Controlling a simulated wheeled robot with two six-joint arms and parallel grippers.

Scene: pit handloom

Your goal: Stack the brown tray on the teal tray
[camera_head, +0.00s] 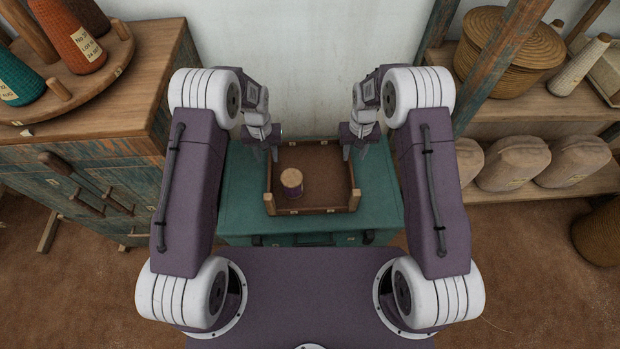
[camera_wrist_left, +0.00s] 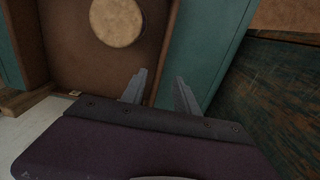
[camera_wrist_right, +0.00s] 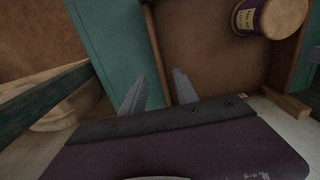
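The brown tray (camera_head: 322,168) is shallow, with low wooden walls, and sits on a flat teal surface (camera_head: 237,200). I cannot make out a separate teal tray. A short round spool (camera_head: 291,182) with a tan top and purple side stands inside the tray, left of its middle. My left gripper (camera_head: 274,153) is open at the left wall; in the left wrist view the wall lies between its fingers (camera_wrist_left: 160,90). My right gripper (camera_head: 352,152) is open at the right wall, which lies between its fingers (camera_wrist_right: 158,92). I cannot tell whether any finger touches.
A worn wooden cabinet (camera_head: 90,170) with a round rack of cones (camera_head: 75,50) stands at left. Shelves at right hold a lidded basket (camera_head: 507,55) and several tan bundles (camera_head: 512,163). A pale wall (camera_head: 290,60) is behind. Teal surface is bare beside the tray.

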